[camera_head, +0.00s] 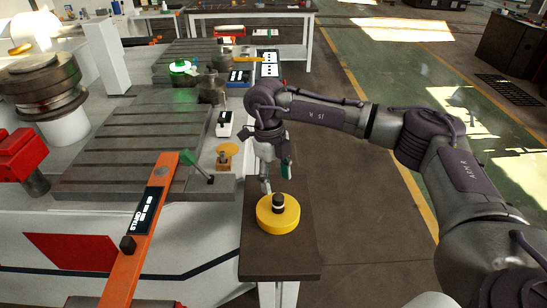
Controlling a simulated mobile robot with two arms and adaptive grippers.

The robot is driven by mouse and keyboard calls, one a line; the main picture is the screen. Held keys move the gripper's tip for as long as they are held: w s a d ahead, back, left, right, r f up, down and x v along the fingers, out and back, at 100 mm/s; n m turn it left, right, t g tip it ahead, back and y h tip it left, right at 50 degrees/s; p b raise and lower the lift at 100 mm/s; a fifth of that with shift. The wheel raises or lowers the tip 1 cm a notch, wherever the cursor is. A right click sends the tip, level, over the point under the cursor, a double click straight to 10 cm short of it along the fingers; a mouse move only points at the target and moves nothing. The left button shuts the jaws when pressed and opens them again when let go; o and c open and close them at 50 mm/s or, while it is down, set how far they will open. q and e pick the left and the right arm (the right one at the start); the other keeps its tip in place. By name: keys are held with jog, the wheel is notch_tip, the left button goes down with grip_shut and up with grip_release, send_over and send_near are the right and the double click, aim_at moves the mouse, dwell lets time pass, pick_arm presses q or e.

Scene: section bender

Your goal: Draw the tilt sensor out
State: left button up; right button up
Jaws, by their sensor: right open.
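A small black cylinder with a pale band, which looks like the tilt sensor (278,203), stands upright in the middle of a yellow round holder (265,219). The holder rests on a dark brown bench top (280,263). My right gripper (275,180) is open and points down just above and behind the cylinder, apart from it as far as I can see. Its fingers are small and partly blend together here. How deep the cylinder sits in the holder is hidden. My left gripper is not in view.
An orange bar (152,228) with a black label crosses the front left. A slotted grey machine bed (125,145) lies left of the bench. A green-handled lever (197,168) and a small orange-topped block (224,160) stand close to the bench. Floor to the right is clear.

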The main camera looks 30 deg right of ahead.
aim_at(278, 196)
jog(key=f, duration=0.4)
jog(key=s+f+p, duration=0.1)
jog(key=f, duration=0.1)
jog(key=shift+d+f, duration=0.15)
jog(key=shift+f, duration=0.15)
grip_shut()
